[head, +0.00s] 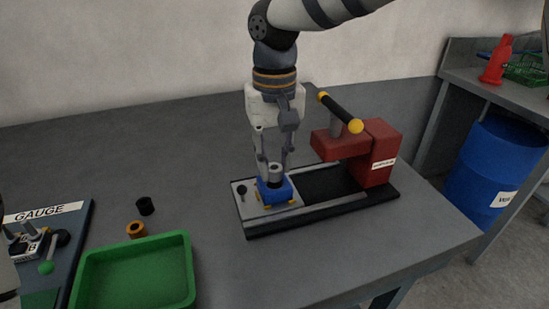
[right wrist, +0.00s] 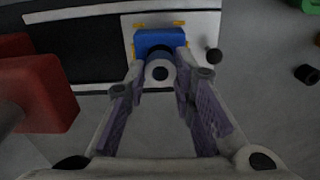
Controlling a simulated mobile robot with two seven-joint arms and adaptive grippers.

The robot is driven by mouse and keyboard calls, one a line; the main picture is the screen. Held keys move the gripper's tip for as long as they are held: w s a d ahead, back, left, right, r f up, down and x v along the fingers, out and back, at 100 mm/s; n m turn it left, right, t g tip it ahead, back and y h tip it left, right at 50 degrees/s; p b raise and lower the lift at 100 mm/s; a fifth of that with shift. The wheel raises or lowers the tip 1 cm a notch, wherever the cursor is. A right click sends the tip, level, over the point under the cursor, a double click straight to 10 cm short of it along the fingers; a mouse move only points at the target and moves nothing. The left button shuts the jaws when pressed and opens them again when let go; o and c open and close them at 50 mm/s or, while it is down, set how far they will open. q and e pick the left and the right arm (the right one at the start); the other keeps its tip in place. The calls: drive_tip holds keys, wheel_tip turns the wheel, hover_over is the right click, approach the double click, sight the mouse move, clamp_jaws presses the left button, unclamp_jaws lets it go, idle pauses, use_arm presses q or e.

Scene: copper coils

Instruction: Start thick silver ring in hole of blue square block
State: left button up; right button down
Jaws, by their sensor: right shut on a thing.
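The blue square block (head: 275,194) sits on the light plate at the left end of the press base. It also shows in the right wrist view (right wrist: 158,40), between yellow clamps. My right gripper (head: 274,168) points down over the block, its fingers shut on the thick silver ring (head: 275,170). The ring is upright at the block's top. The block's hole is hidden, and I cannot tell whether the ring's lower edge is inside it.
The red press (head: 372,155) with a black and yellow handle stands right of the block, close to my gripper. A green tray (head: 137,272), a copper coil (head: 136,229), a black ring (head: 145,206) and a gauge board (head: 72,232) lie to the left. The table behind is clear.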

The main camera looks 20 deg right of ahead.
drive_tip(key=shift+f, duration=1)
idle(0.9)
drive_tip(key=c, duration=0.8)
unclamp_jaws()
drive_tip(key=shift+r, duration=3.5)
